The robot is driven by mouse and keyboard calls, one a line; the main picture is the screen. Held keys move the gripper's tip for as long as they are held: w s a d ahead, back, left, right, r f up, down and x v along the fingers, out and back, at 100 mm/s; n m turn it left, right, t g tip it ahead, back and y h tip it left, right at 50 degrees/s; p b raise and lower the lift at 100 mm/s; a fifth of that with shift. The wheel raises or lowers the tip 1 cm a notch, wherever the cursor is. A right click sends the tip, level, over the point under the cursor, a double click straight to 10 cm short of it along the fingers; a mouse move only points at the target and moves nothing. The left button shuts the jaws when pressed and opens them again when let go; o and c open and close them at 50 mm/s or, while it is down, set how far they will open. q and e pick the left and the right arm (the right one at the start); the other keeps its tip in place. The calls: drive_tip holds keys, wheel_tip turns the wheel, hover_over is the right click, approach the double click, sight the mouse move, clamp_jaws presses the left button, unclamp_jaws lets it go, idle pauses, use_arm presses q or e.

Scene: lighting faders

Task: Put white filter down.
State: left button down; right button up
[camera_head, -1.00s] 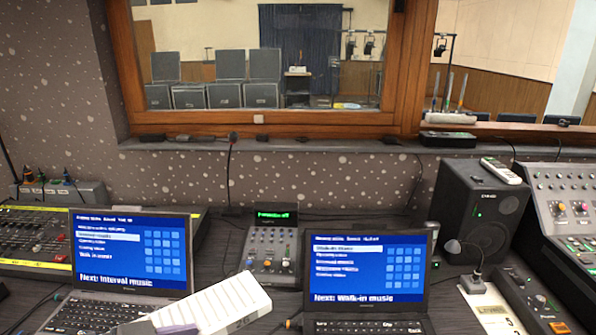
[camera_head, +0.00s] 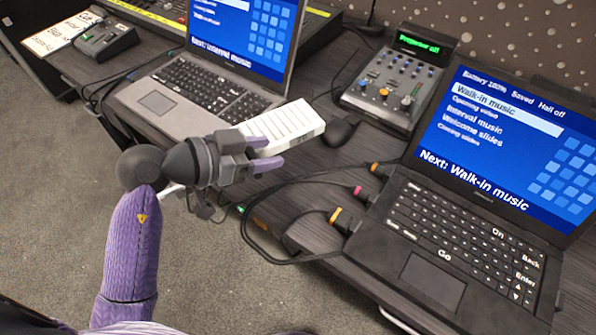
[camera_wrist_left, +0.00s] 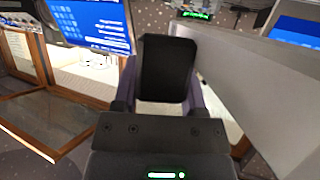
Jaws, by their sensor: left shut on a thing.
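The white filter (camera_head: 290,122) is a flat, pale, ribbed block. It is tilted between the two laptops in the head view, at the table's front side. My left gripper (camera_head: 265,153) is shut on its near end, with purple fingers along it. Whether the filter's underside touches the table cannot be told. In the left wrist view my left gripper (camera_wrist_left: 165,80) shows its dark and purple finger parts. A large pale grey surface at the right there may be the filter, but I cannot be sure. My right gripper is not in view.
The left laptop (camera_head: 205,90) and right laptop (camera_head: 465,230) flank the filter. A small fader console (camera_head: 390,85) stands behind, with a dark mouse (camera_head: 341,131) in front. Cables with coloured plugs (camera_head: 342,218) lie on the dark table between the laptops. The floor is open at lower left.

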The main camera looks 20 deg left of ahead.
use_arm(q)
wheel_tip(320, 180, down, 10)
drive_tip(key=b, duration=0.6)
drive_tip(key=shift+s+a+b, duration=0.1)
drive_tip(key=shift+b, duration=0.25)
drive_tip(key=shift+r, duration=0.2)
drive_tip(key=shift+c, duration=1.3)
unclamp_jaws()
drive_tip(key=shift+f, duration=0.1)
drive_tip(key=shift+o, duration=0.6)
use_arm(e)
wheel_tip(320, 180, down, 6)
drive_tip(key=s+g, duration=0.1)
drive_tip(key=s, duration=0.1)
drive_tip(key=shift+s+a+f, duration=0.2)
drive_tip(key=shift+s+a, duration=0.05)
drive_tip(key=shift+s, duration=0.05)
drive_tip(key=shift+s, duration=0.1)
